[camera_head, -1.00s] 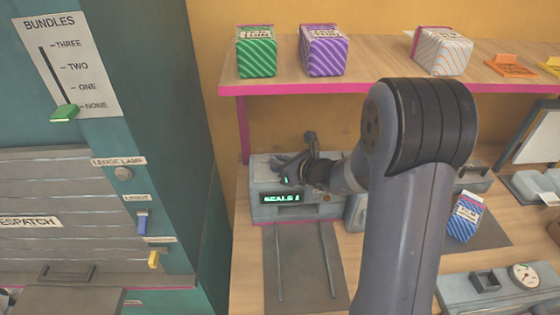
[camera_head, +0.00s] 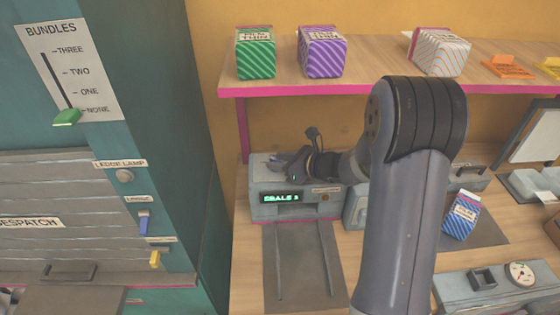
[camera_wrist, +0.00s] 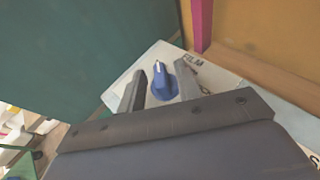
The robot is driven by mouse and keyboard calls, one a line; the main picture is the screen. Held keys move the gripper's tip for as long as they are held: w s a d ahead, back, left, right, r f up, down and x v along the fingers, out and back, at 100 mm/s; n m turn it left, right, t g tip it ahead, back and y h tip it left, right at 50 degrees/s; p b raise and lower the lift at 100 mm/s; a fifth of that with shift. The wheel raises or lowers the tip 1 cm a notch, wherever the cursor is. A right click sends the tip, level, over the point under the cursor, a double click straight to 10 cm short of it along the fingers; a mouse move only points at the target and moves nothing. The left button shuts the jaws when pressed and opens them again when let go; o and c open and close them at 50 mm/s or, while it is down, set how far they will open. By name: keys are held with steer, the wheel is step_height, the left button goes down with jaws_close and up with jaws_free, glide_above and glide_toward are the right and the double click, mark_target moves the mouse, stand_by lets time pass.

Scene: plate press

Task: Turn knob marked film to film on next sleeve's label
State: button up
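The blue knob (camera_wrist: 162,84) with a pale pointer line sits on the pale top of the press unit (camera_head: 268,209), beside the printed word FILM. My gripper (camera_wrist: 160,80) is over it, with one finger on each side; a narrow gap shows at the left finger, and contact at the right is unclear. The unit's green display (camera_head: 281,198) reads SEALS and a digit I cannot read surely. A blue striped sleeve (camera_head: 461,216) stands right of my arm; its label is too small to read.
A green packet (camera_head: 256,58), a purple packet (camera_head: 323,57) and a white striped packet (camera_head: 440,55) stand on the shelf (camera_head: 380,80) above. The teal cabinet (camera_head: 170,120) closes off the left. A gauge unit (camera_head: 490,288) is at lower right.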

steer(key=b+v, duration=0.2)
steer(key=v, duration=0.9)
